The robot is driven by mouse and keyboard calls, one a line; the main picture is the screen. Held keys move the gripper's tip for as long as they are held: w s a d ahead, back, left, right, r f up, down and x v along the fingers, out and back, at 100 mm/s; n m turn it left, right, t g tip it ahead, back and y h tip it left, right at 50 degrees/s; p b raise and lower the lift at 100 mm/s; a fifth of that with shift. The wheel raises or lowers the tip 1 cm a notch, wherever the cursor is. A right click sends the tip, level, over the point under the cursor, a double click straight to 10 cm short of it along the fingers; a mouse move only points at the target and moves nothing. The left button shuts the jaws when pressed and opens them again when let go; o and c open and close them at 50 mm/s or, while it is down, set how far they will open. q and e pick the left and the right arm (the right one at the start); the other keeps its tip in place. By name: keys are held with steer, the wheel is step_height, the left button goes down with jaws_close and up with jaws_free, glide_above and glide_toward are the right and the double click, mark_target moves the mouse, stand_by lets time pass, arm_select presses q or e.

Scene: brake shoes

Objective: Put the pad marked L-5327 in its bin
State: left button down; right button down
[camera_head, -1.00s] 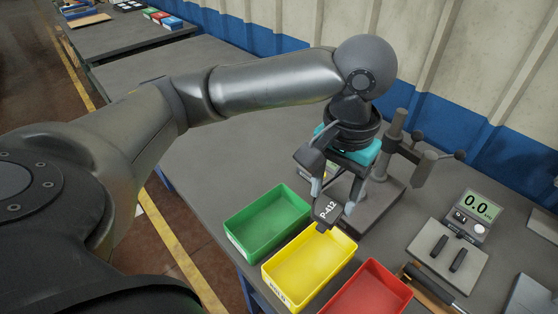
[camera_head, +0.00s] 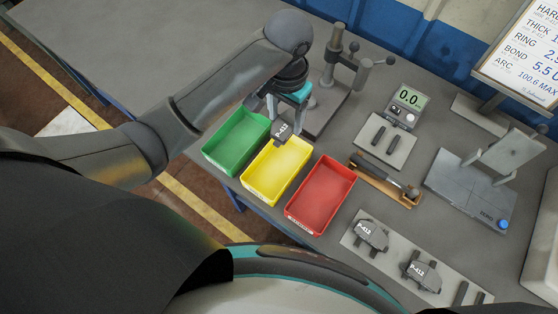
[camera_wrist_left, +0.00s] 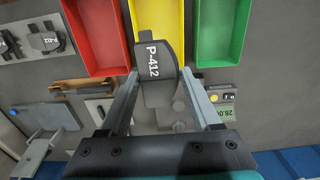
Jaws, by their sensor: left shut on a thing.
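My left gripper (camera_head: 284,118) is shut on a dark grey pad (camera_head: 281,131) whose white marking reads P-412. The pad hangs over the far end of the yellow bin (camera_head: 270,174). In the left wrist view the pad (camera_wrist_left: 155,68) sits between the fingers, overlapping the yellow bin's near edge. The green bin (camera_head: 235,142) is to the left and the red bin (camera_head: 320,190) to the right; all three look empty. Two other pads, marked P-412, lie on a grey plate: one (camera_head: 371,236) and another (camera_head: 421,272). I see no L-5327 marking. My right gripper is not in view.
Behind the bins stands a post fixture (camera_head: 333,68). To the right are a gauge with a display (camera_head: 409,98), a hammer-like tool (camera_head: 385,178) on a wooden holder, a grey measuring stand (camera_head: 470,190) and a spec board (camera_head: 525,55). The table's far left is clear.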

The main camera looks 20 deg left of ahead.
arm_select(q)
steer(key=b, duration=0.3)
glide_above(284, 162)
step_height(284, 162, down, 16)
steer(key=shift+r, duration=0.1)
steer(key=shift+f+b, duration=0.75)
steer(key=shift+f, duration=1.1)
steer(key=shift+f, duration=0.1)
steer(key=shift+c, duration=1.8)
jaws_free()
steer(key=shift+f, duration=0.1)
step_height(284, 162, up, 12)
steer(key=p, duration=0.3)
steer(key=shift+r, duration=0.2)
steer(key=shift+s, duration=0.1)
